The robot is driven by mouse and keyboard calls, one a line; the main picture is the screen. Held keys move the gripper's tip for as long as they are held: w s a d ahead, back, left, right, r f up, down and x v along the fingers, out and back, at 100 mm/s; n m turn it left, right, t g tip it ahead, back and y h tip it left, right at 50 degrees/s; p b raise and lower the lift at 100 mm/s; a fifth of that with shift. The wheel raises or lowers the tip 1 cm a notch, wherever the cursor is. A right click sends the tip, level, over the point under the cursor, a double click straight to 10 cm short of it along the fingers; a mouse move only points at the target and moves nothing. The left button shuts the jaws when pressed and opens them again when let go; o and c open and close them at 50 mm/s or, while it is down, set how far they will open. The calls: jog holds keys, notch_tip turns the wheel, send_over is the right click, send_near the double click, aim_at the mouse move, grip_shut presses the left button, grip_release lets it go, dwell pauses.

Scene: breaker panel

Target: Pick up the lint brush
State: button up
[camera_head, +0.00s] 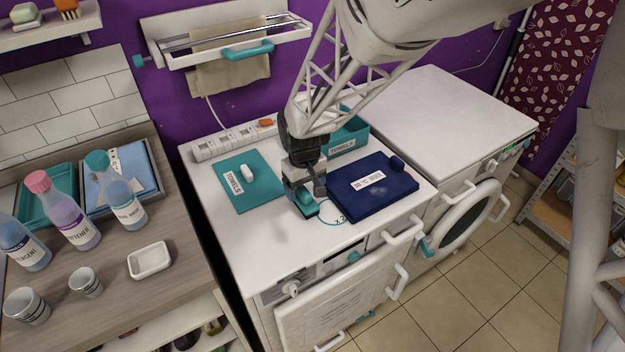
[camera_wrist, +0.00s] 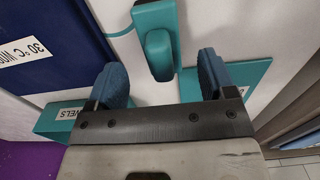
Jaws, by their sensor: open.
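The teal block with a raised rounded grip, which I take for the lint brush (camera_head: 308,207), lies on the white machine top, partly hidden by my gripper. In the wrist view the lint brush (camera_wrist: 158,50) is at the top centre, its grip pointing down between the finger lines. My gripper (camera_head: 306,192) is directly above and beside it, pointing down. In the wrist view my gripper (camera_wrist: 162,82) is open, with one blue finger on each side and nothing clearly held. I cannot tell whether the fingers touch the brush.
A teal TOWELS mat (camera_head: 236,194) with a white piece (camera_head: 247,173) lies left. A navy mat (camera_head: 372,200) with a navy object (camera_head: 397,163) lies right. A teal box (camera_head: 348,142) stands behind. A power strip (camera_head: 222,142) runs along the back. The front-left machine top is clear.

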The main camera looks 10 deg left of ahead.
aim_at(304, 190)
jog(key=shift+a+f, duration=0.1)
jog(key=shift+f, duration=2.4)
jog(key=c, duration=1.1)
jog(key=shift+r, duration=0.1)
jog(key=shift+r, duration=0.75)
notch_tip(304, 190, up, 2)
jog(key=shift+r, duration=0.1)
jog(key=s+d, duration=0.3)
jog(key=s, duration=0.1)
jog(key=s+d, duration=0.3)
jog(key=s, duration=0.2)
jog(key=s+d+r, duration=0.1)
jog(key=s+d, duration=0.1)
jog(key=s, duration=0.2)
jog(key=shift+s+d+r, duration=0.1)
jog(key=shift+s+d, duration=0.1)
jog(key=shift+d, duration=0.2)
